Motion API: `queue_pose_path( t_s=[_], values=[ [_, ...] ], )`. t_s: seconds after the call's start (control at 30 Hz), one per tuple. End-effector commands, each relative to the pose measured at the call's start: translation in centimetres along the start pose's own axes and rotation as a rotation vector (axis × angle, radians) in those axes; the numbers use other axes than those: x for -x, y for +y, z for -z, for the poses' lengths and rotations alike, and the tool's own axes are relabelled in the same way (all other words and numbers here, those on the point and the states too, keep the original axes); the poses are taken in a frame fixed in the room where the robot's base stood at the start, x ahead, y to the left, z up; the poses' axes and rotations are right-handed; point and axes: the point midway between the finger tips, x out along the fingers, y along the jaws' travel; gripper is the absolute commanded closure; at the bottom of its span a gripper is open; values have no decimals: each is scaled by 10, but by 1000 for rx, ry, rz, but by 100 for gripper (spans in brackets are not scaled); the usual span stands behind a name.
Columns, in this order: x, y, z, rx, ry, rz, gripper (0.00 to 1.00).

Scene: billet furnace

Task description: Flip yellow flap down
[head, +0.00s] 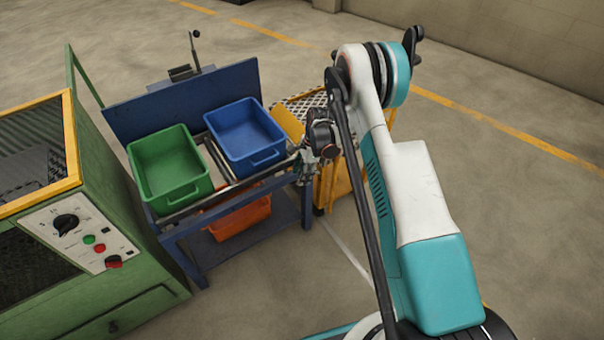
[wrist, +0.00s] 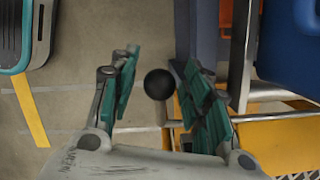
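The yellow flap (head: 287,122) shows in the head view as a tilted plate between the blue bin and a diamond-tread platform. A yellow surface (wrist: 278,145) is at the lower right of the wrist view; I cannot tell if it is the flap. My gripper (head: 306,166) is at the right end of the blue stand, beside the yellow structure. In the wrist view my gripper (wrist: 160,72) is open, its green-padded fingers on either side of a black ball knob (wrist: 159,84) on a short metal rod. Gaps show on both sides of the knob. My arm hides part of the yellow structure.
A green bin (head: 170,168) and a blue bin (head: 245,137) stand on the blue stand (head: 180,98), with an orange bin (head: 240,217) below. A green machine (head: 130,270) with a control panel is at left. Floor is open at the right.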

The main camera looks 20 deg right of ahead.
Motion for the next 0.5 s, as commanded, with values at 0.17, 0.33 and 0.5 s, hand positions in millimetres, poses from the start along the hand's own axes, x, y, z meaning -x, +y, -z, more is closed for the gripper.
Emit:
queue_pose_path(
  t_s=[0.17, 0.33, 0.5],
  values=[
    [0, 0, 0, 0, 0, 0, 54],
    [4, 0, 0, -1, 0, 0, 54],
    [28, 0, 0, -2, 0, 0, 54]
  ],
)
